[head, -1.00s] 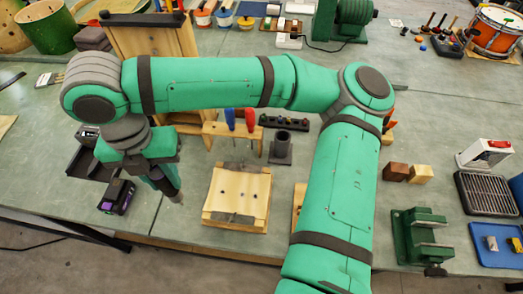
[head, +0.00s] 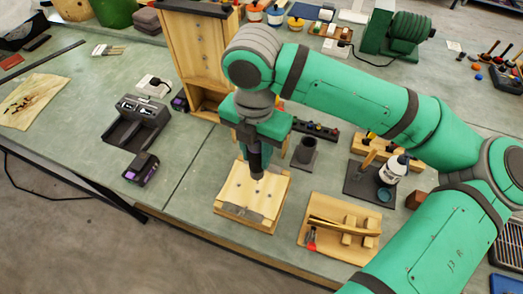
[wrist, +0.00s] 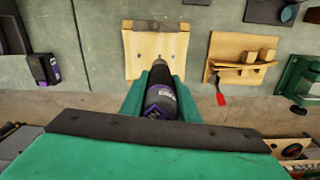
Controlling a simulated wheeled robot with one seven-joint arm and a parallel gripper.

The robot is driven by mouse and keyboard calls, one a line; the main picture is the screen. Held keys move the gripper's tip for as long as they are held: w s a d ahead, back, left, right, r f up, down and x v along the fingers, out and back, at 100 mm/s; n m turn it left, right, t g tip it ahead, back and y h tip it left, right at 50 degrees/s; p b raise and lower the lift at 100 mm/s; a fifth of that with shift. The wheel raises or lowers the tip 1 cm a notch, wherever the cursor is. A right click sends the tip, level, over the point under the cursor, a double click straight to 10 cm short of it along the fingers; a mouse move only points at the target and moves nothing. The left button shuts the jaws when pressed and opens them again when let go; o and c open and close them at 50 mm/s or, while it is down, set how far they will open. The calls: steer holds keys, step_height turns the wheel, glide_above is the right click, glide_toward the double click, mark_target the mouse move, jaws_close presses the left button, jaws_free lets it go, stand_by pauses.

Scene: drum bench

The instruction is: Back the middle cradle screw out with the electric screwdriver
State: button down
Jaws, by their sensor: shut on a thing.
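My gripper (head: 255,148) is shut on the electric screwdriver (head: 257,167), a dark tool pointing down. In the wrist view the screwdriver (wrist: 161,97) sits between my two green fingers and shows a purple band. Its tip is over the wooden cradle board (head: 235,191), near the far middle part of it. The board also shows in the wrist view (wrist: 141,52). Small dark screw heads show on the board in the head view. The screwdriver hides part of the board, and I cannot tell whether its tip touches the middle screw.
A wooden tray (head: 340,238) lies to the right front. A charger (head: 136,122) and a battery pack (head: 142,169) stand left. Bench between them is clear.

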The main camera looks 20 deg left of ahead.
steer(key=shift+f, duration=2.15)
steer(key=shift+s+f, duration=0.1)
steer(key=shift+f, duration=0.5)
stand_by(1.0)
steer(key=shift+r, duration=0.35)
stand_by(2.1)
steer(key=shift+r, duration=1.45)
